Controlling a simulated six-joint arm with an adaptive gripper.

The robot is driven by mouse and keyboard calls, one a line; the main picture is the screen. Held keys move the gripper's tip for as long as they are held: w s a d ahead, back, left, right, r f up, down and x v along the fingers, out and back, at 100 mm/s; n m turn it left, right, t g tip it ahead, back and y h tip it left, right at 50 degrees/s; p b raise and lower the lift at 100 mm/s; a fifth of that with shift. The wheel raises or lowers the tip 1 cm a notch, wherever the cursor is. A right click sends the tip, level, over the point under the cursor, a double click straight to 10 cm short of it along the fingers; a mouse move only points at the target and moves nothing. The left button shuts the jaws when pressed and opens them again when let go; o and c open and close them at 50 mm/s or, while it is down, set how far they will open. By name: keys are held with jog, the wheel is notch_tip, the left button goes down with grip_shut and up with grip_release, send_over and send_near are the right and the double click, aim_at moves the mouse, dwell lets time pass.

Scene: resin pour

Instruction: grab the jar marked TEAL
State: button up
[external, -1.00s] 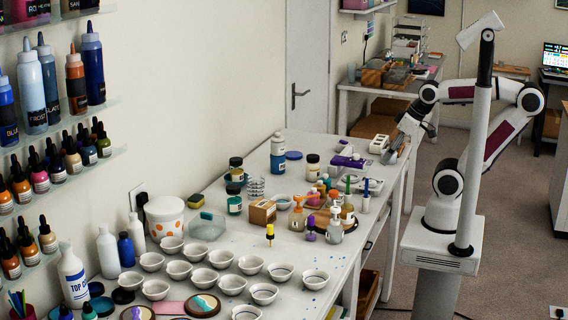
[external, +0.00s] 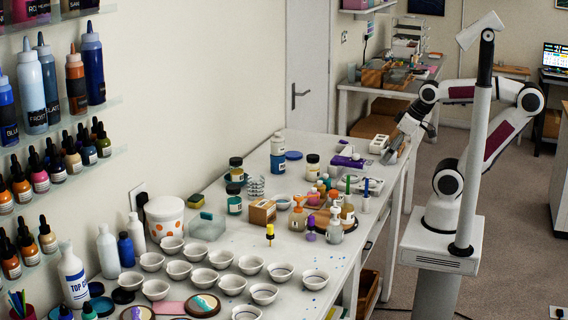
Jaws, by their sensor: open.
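Several small jars with dark lids stand on the long white table. One jar with a teal-green band (external: 234,205) stands left of the middle; its lettering is too small to read. A second jar (external: 236,173) with a dark lid stands just behind it, and a third jar (external: 312,171) stands further right. I cannot tell from the print which one says TEAL.
Pump bottles (external: 334,228) crowd the right side. A purple box (external: 349,162) and a white power strip (external: 379,144) lie near my gripper. Several white bowls (external: 219,259) fill the front.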

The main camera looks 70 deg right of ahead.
jog(key=shift+o, duration=0.6)
jog(key=shift+w, duration=0.1)
jog(key=w+a+n+t+y, duration=0.1)
jog(key=w+a+t, duration=0.15)
jog(key=w, duration=1.05)
jog(key=w+a+n+t, duration=0.1)
jog(key=w+a, duration=0.2)
jog(key=w, duration=0.9)
jog(key=w+a+f+t+y, duration=0.1)
jog(key=w+a+f, duration=0.15)
jog(key=w, duration=0.25)
jog(key=w+a+f+t, duration=0.1)
jog(key=w+a+f, duration=0.1)
jog(key=w+a, duration=0.3)
jog(key=n+t+y, duration=0.2)
send_near(234, 200)
jog(key=w+d+r, duration=0.2)
jog(key=w, duration=0.1)
jog(key=shift+w+a, duration=0.2)
jog(key=shift+f, duration=0.1)
jog(key=shift+x, duration=1.3)
